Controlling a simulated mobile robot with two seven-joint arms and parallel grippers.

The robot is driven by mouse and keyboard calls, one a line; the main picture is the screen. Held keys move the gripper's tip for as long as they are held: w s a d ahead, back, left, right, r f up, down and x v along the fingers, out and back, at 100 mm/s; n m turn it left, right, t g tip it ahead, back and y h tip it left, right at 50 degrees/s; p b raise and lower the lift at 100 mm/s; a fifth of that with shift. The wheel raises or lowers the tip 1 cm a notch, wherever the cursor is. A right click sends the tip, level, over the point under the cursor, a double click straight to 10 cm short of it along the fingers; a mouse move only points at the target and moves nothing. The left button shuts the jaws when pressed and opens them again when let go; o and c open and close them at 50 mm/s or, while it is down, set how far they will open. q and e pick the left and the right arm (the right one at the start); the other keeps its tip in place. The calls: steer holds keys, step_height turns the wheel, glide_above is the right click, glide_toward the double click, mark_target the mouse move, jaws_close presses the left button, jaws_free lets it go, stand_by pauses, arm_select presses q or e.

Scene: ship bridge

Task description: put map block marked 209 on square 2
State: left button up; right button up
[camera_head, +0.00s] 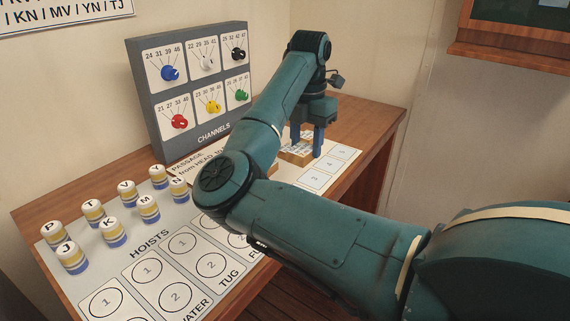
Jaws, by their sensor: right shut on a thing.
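My right gripper (308,146) points down over the far right part of the table, its fingers shut on a small wooden map block with a pale printed top. Wooden map blocks with printed tops (296,154) show at and beside the fingers. Their numbers are too small to read, so I cannot tell which is 209. Just right of the gripper is a white sheet with a column of numbered squares (326,166). The visible squares look empty; their numbers are hard to read, so I cannot single out square 2. My right arm hides part of this area. My left gripper is out of view.
A grey channels panel (192,90) with coloured knobs stands at the back. Several lettered round pieces (115,232) stand at the left by the hoists sheet (148,268) with its circles. A passage sheet (186,170) lies partly behind my arm. Bare wood (372,118) lies at the right.

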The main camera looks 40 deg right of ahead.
mark_target(302, 162)
steer(key=f, duration=0.5)
steer(key=shift+w+a+f, duration=0.15)
steer(key=shift+w+f, duration=0.25)
steer(key=shift+f, duration=2.2)
arm_select(q)
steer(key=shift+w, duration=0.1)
steer(key=shift+b, duration=0.3)
arm_select(e)
steer(key=shift+f, duration=0.1)
steer(key=o, duration=1)
steer(key=shift+c, duration=0.2)
